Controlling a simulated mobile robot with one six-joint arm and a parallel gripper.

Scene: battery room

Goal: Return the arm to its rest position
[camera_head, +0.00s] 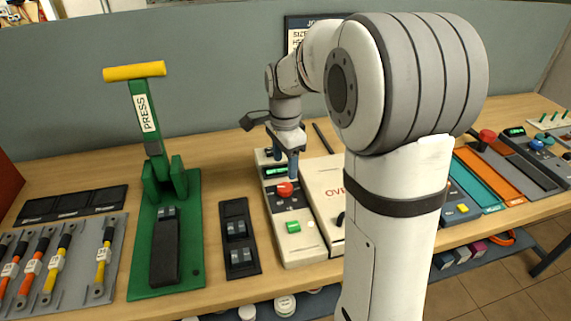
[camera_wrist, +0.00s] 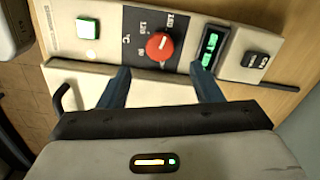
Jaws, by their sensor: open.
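My gripper (camera_head: 283,160) points down at the upper part of a beige control box in the head view. In the wrist view my gripper (camera_wrist: 160,85) shows two blue-grey fingers spread apart with nothing between them. The control box (camera_wrist: 185,62) has a red knob (camera_wrist: 160,46), a lit green button (camera_wrist: 88,28) and a green display (camera_wrist: 210,46). The red knob (camera_head: 285,189) sits just below the fingers in the head view. I cannot tell whether a fingertip touches the box. My arm (camera_head: 395,230) is bent over the bench and hides part of it.
A green press (camera_head: 190,240) with a yellow handle (camera_head: 134,72) stands to the left. A black switch panel (camera_head: 238,207) lies between it and the box. A box with red lettering (camera_head: 325,185) stands right of the control box.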

